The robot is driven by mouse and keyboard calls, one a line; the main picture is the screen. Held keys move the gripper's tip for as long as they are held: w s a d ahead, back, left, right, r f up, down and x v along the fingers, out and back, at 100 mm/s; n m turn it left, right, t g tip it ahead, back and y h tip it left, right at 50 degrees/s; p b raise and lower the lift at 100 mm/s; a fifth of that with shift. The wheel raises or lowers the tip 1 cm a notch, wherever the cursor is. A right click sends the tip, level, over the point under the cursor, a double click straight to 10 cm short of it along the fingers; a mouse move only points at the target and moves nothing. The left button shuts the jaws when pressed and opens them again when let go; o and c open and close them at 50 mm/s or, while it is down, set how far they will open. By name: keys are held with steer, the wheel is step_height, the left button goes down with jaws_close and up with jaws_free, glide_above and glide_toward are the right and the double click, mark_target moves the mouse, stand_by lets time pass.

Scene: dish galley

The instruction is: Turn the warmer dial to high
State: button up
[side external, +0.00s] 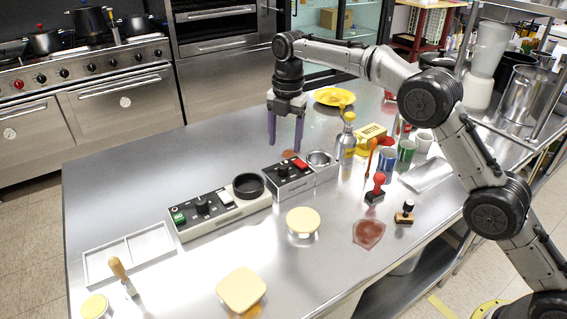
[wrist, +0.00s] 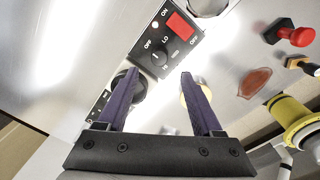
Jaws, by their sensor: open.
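A dark control panel (wrist: 172,35) marked OFF, LO and HI, with a red rectangle, is in the wrist view. Its small black dial (wrist: 158,57) is just beyond my fingertips; I cannot tell surely where its pointer aims. In the side view, the matching warmer box (side external: 289,188) stands mid-table, with its dial (side external: 283,169) beside a red part. My gripper (side external: 285,143) is open and empty, its purple fingers pointing down above and behind the box. In the wrist view, my gripper (wrist: 160,76) has its fingers spread on either side below the dial, apart from it.
A second panel (side external: 203,207) with a knob, a green switch and a black round dish (side external: 248,186) stands left of the box. A metal cup (side external: 320,159) and a bottle (side external: 346,138) are at its right. A cream-lidded jar (side external: 303,222) stands in front.

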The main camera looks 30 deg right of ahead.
mark_target(283, 166)
step_height(283, 166, down, 8)
steer(key=shift+w+a+r, duration=0.1)
steer(key=shift+w+r, duration=0.05)
steer(key=shift+r, duration=0.05)
jaws_close()
stand_by(0.4)
